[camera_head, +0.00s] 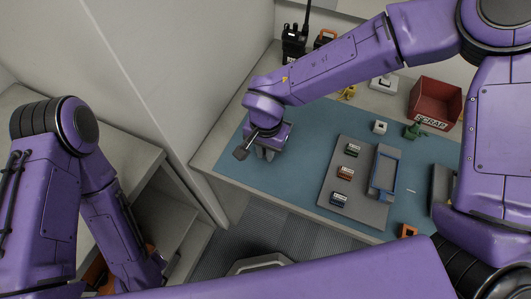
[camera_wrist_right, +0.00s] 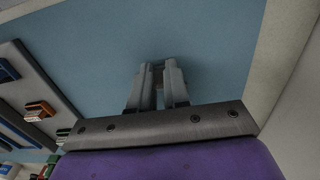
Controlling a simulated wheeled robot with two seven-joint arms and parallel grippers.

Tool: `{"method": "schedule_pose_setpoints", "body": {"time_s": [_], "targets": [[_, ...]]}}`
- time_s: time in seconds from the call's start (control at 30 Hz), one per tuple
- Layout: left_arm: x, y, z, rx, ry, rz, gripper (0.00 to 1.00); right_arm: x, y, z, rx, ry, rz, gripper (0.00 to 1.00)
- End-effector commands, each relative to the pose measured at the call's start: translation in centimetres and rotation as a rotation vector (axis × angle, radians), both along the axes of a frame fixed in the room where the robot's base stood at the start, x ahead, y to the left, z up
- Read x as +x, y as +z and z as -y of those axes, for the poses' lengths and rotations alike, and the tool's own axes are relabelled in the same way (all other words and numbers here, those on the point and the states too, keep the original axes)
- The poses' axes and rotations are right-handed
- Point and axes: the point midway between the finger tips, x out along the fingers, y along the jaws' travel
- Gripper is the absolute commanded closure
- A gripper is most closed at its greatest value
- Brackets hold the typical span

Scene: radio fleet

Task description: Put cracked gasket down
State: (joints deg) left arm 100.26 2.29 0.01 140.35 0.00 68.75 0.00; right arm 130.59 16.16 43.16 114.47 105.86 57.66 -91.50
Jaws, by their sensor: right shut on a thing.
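My right gripper (camera_head: 265,155) is over the left part of the blue mat (camera_head: 300,125), pointing down at it. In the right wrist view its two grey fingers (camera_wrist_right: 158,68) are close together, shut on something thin. I take this to be the cracked gasket, but it hardly shows between the fingertips and its shape cannot be told. The fingertips are at or just above the mat; which one I cannot tell. My left arm is at the left of the head view, and its gripper is not in view.
A grey board (camera_head: 335,190) with several small blocks and a blue-framed tray (camera_head: 384,172) lies on the right. A red SCRAP bin (camera_head: 435,102) stands at the back right. A black radio (camera_head: 293,45) stands at the back. The mat around my right gripper is clear.

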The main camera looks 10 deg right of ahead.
Motion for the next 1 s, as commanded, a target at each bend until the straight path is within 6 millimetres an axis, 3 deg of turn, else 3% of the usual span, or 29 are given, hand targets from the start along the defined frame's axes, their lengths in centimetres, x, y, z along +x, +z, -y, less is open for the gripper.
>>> {"method": "schedule_pose_setpoints", "body": {"time_s": [0.57, 0.6, 0.67, 1.0], "targets": [[0.0, 0.4, 0.0, 0.000, 0.000, 0.000, 0.66, 0.0, -1.0, -0.2, -0.001, 0.003, 0.001, 1.00], [0.0, 0.4, 0.0, 0.000, 0.000, 0.000, 0.66, 0.0, -1.0, -0.1, -0.001, 0.003, 0.001, 0.78], [0.0, 0.4, 0.0, 0.000, 0.000, 0.000, 0.66, 0.0, -1.0, -0.1, -0.001, 0.003, 0.001, 0.59], [0.0, 0.3, 0.0, 0.000, 0.000, 0.000, 0.66, 0.0, -0.7, -0.1, 0.000, 0.003, 0.002, 0.59]]}}
